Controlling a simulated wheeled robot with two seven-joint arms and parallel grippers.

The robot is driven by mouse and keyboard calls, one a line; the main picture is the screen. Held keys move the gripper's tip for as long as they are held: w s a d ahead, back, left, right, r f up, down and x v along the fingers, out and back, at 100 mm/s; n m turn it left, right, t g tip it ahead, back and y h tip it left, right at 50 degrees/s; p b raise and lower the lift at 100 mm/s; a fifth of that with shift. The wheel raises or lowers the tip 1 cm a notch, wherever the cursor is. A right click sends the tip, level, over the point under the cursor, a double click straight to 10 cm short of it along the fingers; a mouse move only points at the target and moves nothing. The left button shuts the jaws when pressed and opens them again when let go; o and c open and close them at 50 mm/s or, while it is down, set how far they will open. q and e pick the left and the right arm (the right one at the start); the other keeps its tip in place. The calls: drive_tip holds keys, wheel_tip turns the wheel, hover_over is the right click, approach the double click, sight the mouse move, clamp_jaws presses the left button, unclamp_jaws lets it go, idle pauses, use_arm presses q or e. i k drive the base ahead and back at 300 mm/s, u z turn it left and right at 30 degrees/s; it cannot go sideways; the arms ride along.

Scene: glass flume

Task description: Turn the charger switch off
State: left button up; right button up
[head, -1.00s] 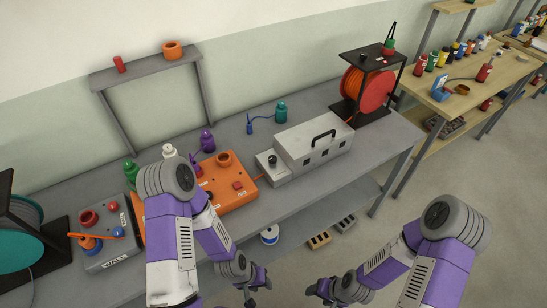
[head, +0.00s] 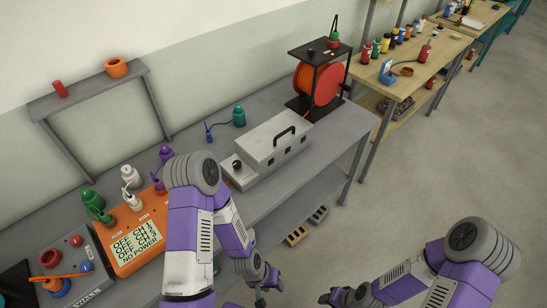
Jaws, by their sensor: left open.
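No switch marked as the charger's can be made out. An orange box (head: 120,262) on the grey bench has a display (head: 140,240) reading "OFF" for several channels and "NO POWER"; my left arm hides its right part. A pale grey box (head: 272,142) with a black handle stands to its right, with a black knob (head: 237,164) on its low front-left part. I cannot tell which box is the charger. My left gripper (head: 266,287) is open and empty, low in front of the bench. My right gripper (head: 335,297) is at the bottom edge, apart from everything; its jaws are unclear.
Green (head: 95,203), white (head: 131,176) and purple (head: 166,154) plugs stand at the orange box. A red cable reel (head: 320,85) stands at the bench's far end. Floor to the right is clear.

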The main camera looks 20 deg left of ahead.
sight(237, 164)
drive_tip(key=z, duration=1.1)
drive_tip(key=i, duration=0.75)
drive_tip(key=u, duration=3)
